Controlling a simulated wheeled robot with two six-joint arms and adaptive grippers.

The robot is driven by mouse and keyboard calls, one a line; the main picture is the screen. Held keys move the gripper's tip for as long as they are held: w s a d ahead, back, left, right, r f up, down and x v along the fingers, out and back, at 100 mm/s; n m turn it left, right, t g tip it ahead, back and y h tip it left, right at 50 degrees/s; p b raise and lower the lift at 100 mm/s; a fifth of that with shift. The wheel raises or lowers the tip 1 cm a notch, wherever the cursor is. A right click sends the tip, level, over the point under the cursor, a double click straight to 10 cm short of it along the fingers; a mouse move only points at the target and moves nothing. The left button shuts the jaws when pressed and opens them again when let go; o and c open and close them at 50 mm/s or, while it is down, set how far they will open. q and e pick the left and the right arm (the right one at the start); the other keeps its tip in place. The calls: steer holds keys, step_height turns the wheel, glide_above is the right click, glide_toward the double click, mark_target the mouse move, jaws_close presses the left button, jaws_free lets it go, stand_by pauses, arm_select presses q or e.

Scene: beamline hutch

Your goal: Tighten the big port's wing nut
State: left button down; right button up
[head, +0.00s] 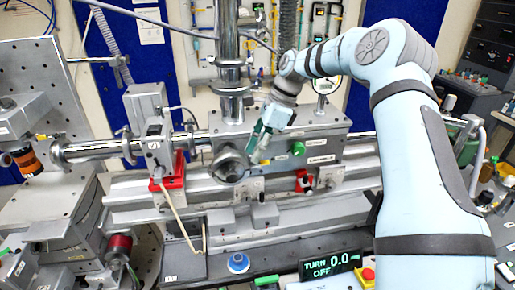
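The big port (230,166) is a round grey metal flange on the front of the chamber block in the middle of the head view. My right gripper (258,147) reaches down from the upper right. Its green-grey fingers are just right of the port's upper edge, close to it; I cannot tell whether they touch it. The wing nut cannot be made out clearly, and the gripper covers part of that area. The finger gap is too small to judge. My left gripper is not in view.
A dark display (331,264) reads "TURN 0.0 OFF". A blue round cap (238,263) sits on the bench in front of the rail. A horizontal beam pipe (92,149) runs left of the chamber block. A vertical column (229,50) rises above the block. My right arm fills the right side.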

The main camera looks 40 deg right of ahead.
steer(key=shift+s+d, duration=0.1)
steer(key=shift+s, duration=0.2)
steer(key=shift+c, duration=0.5)
steer(key=shift+s+r, duration=0.2)
steer(key=shift+s, duration=0.2)
jaws_close()
steer(key=shift+w+d+f, duration=0.1)
steer(key=shift+f+m+t+b, duration=0.15)
steer(key=shift+m+t+b, duration=0.25)
steer(key=shift+m+b, duration=0.6)
steer(key=m+h+b, duration=0.1)
steer(key=m+b, duration=0.1)
steer(key=shift+a+t+b, duration=0.2)
steer(key=shift+t+b, duration=0.1)
steer(key=shift+b, duration=0.1)
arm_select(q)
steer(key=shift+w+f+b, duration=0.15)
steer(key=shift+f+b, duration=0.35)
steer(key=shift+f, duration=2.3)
arm_select(e)
steer(key=shift+m+h, duration=0.3)
steer(key=shift+m, duration=0.5)
steer(key=shift+r, duration=0.2)
